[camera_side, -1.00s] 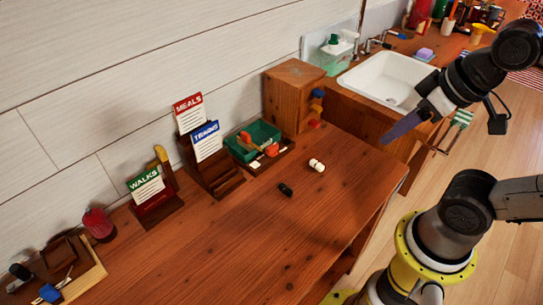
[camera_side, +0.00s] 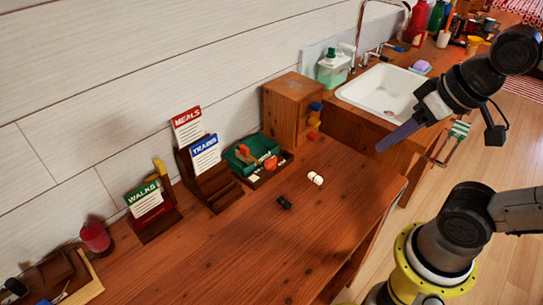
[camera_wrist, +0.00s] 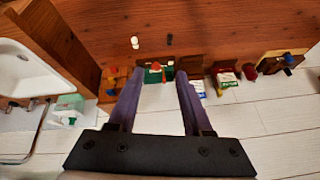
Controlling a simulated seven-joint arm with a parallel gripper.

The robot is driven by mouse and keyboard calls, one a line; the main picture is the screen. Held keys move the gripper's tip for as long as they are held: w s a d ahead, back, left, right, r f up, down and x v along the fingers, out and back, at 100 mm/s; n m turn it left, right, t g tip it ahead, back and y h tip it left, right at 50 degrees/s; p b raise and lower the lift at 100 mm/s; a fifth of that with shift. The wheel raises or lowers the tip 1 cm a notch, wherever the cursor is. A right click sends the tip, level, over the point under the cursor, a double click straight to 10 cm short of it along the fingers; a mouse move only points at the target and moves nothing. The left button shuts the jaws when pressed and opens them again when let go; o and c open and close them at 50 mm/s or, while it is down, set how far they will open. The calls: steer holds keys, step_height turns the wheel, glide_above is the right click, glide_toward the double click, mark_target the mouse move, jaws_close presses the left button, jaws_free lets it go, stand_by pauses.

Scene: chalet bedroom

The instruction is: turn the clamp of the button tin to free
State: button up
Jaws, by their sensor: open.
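A green box (camera_side: 241,163) with red-orange parts sits in a dark wooden tray against the wall in the side view. It may be the button tin, but I cannot make out its clamp or how that is turned. The green box also shows in the wrist view (camera_wrist: 148,77), between and beyond my fingertips. My gripper (camera_side: 380,149) is right of the tray, above the table's right end and apart from everything. In the wrist view, my gripper's (camera_wrist: 158,76) two purple fingers are wide apart with nothing held.
A wooden cabinet (camera_side: 288,103) stands right of the tray, beside the sink (camera_side: 385,92). Card holders with signs (camera_side: 203,146) stand left. A small white item (camera_side: 315,178) and a black one (camera_side: 284,202) lie in front. The table's front is clear.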

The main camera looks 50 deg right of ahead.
steer(key=w+a+r+m+y, duration=0.1)
steer(key=w+r+m, duration=0.45)
steer(key=w, duration=0.25)
steer(key=m+g+y, duration=0.3)
steer(key=m+g, duration=0.2)
steer(key=m, duration=0.5)
glide_above(271, 159)
steer(key=d, duration=0.4)
step_height(271, 159, down, 14)
step_height(271, 159, down, 7)
steer(key=d, duration=0.2)
steer(key=shift+g, duration=0.3)
steer(key=x, duration=1.3)
steer(key=shift+a+r, duration=0.15)
steer(key=shift+a, duration=0.2)
jaws_close()
